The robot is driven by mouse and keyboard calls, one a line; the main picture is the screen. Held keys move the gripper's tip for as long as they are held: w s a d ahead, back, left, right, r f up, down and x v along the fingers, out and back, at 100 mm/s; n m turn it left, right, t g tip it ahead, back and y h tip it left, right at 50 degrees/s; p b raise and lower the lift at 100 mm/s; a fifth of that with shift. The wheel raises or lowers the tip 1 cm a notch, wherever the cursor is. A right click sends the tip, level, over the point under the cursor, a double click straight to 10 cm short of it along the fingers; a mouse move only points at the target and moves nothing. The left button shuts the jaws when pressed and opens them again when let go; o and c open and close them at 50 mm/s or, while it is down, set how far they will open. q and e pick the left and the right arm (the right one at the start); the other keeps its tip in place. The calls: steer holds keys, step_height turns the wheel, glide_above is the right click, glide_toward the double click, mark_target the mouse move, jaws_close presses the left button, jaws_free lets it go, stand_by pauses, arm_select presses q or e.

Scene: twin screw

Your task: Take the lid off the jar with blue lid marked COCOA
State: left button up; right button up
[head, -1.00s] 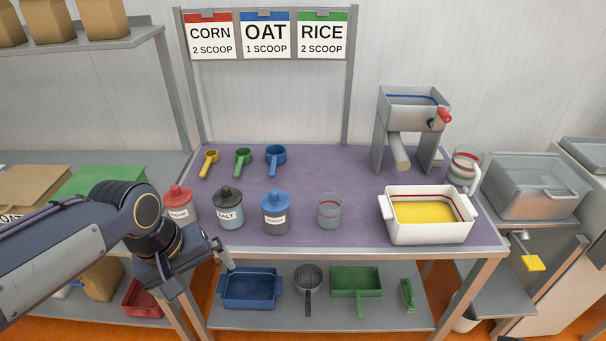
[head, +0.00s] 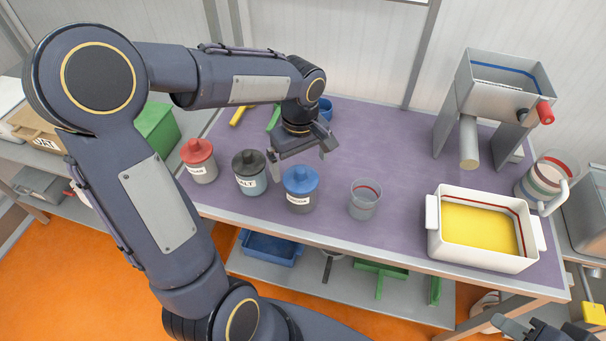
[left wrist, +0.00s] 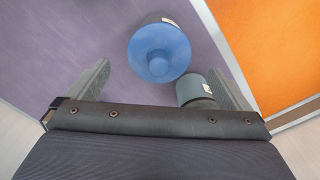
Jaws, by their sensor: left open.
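The jar marked COCOA (head: 299,200) stands upright on the purple table top, its blue lid (head: 300,178) on it. The blue lid also shows in the left wrist view (left wrist: 158,52), seen from above, ahead of and roughly between the fingers. My left gripper (head: 302,160) is open and empty, just behind and above the blue-lidded jar, apart from it. One finger is close to the dark-lidded SALT jar (head: 250,182). My right gripper (head: 532,330) shows only in part at the bottom right edge; its jaws are not clear.
A red-lidded jar (head: 199,161) stands left of the SALT jar. A clear glass (head: 365,200) stands right of the COCOA jar. A white tub (head: 480,258) of yellow grain and a grey mill (head: 500,90) are further right. Scoops lie behind my left arm.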

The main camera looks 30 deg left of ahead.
mark_target(301, 169)
arm_select(q)
steer(key=shift+d+f, duration=0.1)
steer(key=shift+f, duration=1.9)
steer(key=c, duration=1)
step_height(301, 169, up, 10)
steer(key=shift+r, duration=0.1)
steer(key=shift+r+p, duration=1.7)
steer(key=shift+r, duration=0.35)
